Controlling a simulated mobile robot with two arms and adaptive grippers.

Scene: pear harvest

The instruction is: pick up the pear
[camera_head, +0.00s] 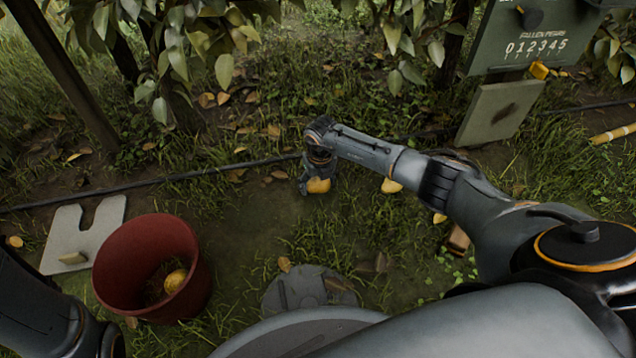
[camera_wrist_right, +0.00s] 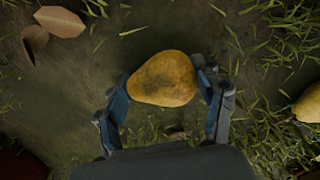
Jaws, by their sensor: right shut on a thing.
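A yellow pear with dark patches (camera_wrist_right: 165,80) is between the two fingers of my right gripper (camera_wrist_right: 165,90) in the right wrist view. Both fingers touch its sides. In the head view the right gripper (camera_head: 308,180) points down in the middle of the picture, with the pear (camera_head: 318,185) at its tips, low over the grass. I cannot tell whether the pear is clear of the ground. Another pear (camera_wrist_right: 308,104) lies on the ground at the right of the wrist view. Part of my left arm shows at the lower left of the head view; its gripper is out of view.
A red bucket (camera_head: 118,262) with a pear (camera_head: 175,281) inside stands at the lower left, beside a pale notched board (camera_head: 62,238). A dark hose (camera_head: 215,173) crosses the ground. A green counter board (camera_head: 530,45) stands at the upper right. Leafy branches hang along the top.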

